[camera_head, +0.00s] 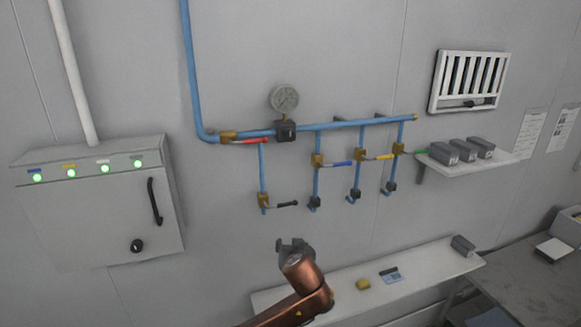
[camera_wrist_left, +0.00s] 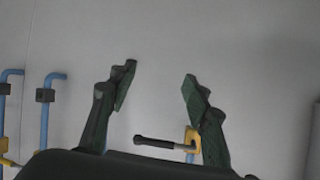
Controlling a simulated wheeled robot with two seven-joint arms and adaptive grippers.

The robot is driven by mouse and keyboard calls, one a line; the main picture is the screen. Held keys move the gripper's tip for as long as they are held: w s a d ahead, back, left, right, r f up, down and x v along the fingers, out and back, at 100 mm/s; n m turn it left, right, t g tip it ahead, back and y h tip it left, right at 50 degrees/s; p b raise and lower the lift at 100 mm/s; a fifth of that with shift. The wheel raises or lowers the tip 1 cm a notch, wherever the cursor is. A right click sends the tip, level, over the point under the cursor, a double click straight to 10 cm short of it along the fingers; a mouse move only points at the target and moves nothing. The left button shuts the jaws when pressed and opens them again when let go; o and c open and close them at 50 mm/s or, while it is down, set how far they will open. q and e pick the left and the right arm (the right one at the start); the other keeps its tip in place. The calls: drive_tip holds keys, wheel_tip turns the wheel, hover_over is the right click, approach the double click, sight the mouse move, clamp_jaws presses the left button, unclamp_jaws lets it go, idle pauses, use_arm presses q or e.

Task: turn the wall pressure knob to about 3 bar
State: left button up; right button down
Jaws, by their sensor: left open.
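The round grey pressure gauge (camera_head: 285,98) is on the wall above the blue pipe; its reading is too small to tell. The dark pressure knob (camera_head: 286,131) sits on the pipe just below it. My left gripper (camera_head: 292,244), on a copper-coloured arm, is well below the gauge and knob, apart from them. In the left wrist view its two dark green fingers (camera_wrist_left: 160,75) are spread, with only bare wall between their tips. The knob and gauge do not show in that view. My right gripper is not in view.
Blue pipes with several coloured valve handles (camera_head: 335,163) hang right of the knob. A black-handled valve (camera_wrist_left: 165,143) shows low between the fingers. A grey control box (camera_head: 90,215) is at left. A shelf (camera_head: 345,285) is below; a higher shelf (camera_head: 480,160) holds grey blocks.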

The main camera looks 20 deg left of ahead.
use_arm(q)
drive_tip(key=w+d+r+n+t+y, duration=0.1)
drive_tip(key=w+r+n+t+y, duration=0.15)
drive_tip(key=r, duration=1.25)
drive_tip(key=n+t+y, duration=0.1)
drive_tip(key=n+y, duration=0.2)
approach(290, 137)
drive_tip(key=x, duration=0.2)
drive_tip(key=p+x, duration=0.4)
drive_tip(key=x, duration=0.2)
drive_tip(key=shift+w+a+r, duration=0.15)
drive_tip(key=shift+a+r, duration=0.05)
drive_tip(key=shift+w+a+f, duration=0.15)
drive_tip(key=shift+w+a, duration=0.05)
drive_tip(key=shift+w, duration=0.3)
drive_tip(key=shift+c, duration=0.6)
